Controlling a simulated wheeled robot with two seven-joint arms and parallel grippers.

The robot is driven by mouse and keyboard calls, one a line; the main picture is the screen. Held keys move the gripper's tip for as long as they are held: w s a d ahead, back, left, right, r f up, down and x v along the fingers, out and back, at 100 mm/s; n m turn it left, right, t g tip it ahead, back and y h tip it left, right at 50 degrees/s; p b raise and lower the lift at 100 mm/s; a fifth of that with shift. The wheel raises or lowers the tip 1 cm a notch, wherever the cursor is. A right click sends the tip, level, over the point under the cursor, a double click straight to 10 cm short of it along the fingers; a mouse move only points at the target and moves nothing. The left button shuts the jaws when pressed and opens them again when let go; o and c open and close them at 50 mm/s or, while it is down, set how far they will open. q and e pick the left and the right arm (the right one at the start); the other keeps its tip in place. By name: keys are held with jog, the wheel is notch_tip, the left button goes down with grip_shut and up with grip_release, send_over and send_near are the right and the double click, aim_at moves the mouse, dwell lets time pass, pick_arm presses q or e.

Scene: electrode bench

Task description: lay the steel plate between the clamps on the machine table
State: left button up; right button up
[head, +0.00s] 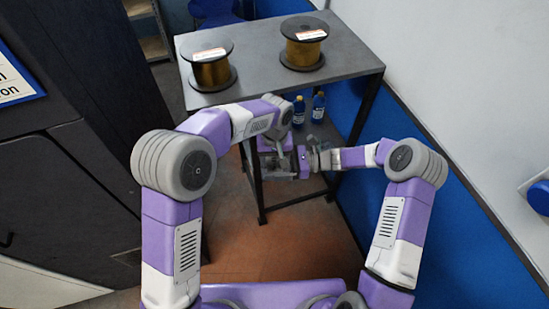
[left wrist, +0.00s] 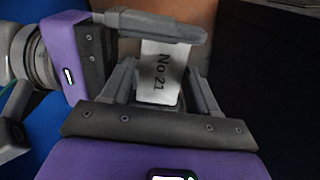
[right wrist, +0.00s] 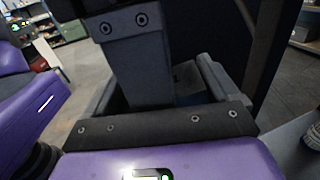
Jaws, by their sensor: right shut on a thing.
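The steel plate is a pale flat piece marked "No 21" (left wrist: 159,76) in the left wrist view. My right gripper (head: 306,160) is shut on it, low in front of the bench in the head view. My left gripper (head: 281,165) is close beside the right one. In the left wrist view its fingers (left wrist: 164,92) stand apart on either side of the plate, with a gap on the right side. In the right wrist view my left gripper blocks much of the space between the right fingers (right wrist: 165,85). The clamps and the machine table are not visible.
A grey bench (head: 262,62) carries two wire spools, left (head: 211,70) and right (head: 303,48). Blue bottles (head: 318,108) stand beneath it, close to my grippers. A large dark machine (head: 70,150) fills the left. A blue and white wall is at right. Brown floor is open in front.

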pick_arm(q)
jog(key=c, duration=0.9)
pick_arm(e)
jog(key=shift+r, duration=0.1)
pick_arm(q)
grip_shut()
pick_arm(e)
jog(key=o, duration=1.8)
jog(key=shift+c, duration=0.2)
jog(key=d, duration=1.2)
jog(key=s+a+f+n+h, duration=0.2)
jog(key=s+f+n+h, duration=0.5)
jog(key=s+f, duration=0.3)
jog(key=s+a+f+n+t+h, duration=0.1)
jog(key=s+f+n+h, duration=0.5)
jog(key=s+f, duration=0.5)
jog(key=shift+s+a+f+n+h, duration=0.25)
jog(key=shift+a+f+n+h, duration=0.15)
jog(key=shift+f+n, duration=0.5)
